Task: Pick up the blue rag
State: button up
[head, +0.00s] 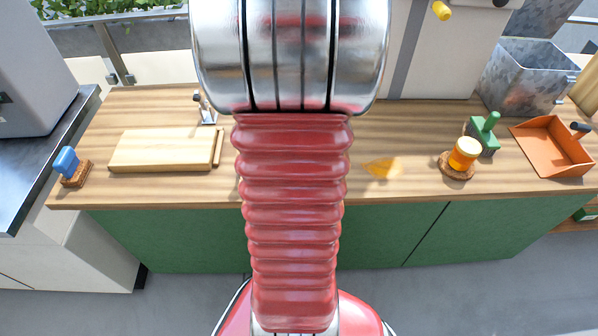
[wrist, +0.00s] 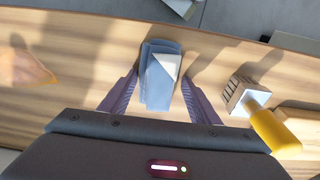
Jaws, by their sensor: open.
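The blue rag (wrist: 157,88) lies folded on the wooden counter in the wrist view, with a pale, whitish corner folded on top. My gripper (wrist: 160,76) is open, one dark finger on the left of the rag and one on the right. The rag sits between the fingers, with a small gap visible on each side. I cannot tell how high the fingertips are above the counter. In the head view my red arm covers the middle of the counter, and the rag and gripper are hidden.
An amber spill (head: 382,167) is on the counter (head: 400,135). A honey jar (head: 464,153), green-handled tool (head: 485,130) and orange dustpan (head: 552,146) stand right. A cutting board (head: 160,150) and blue-topped brush (head: 68,165) are left.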

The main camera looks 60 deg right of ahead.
jog(key=shift+c, duration=0.4)
jog(key=c, duration=1.1)
jog(key=shift+o, duration=0.2)
notch_tip(320, 180, up, 10)
jog(key=shift+r, duration=0.1)
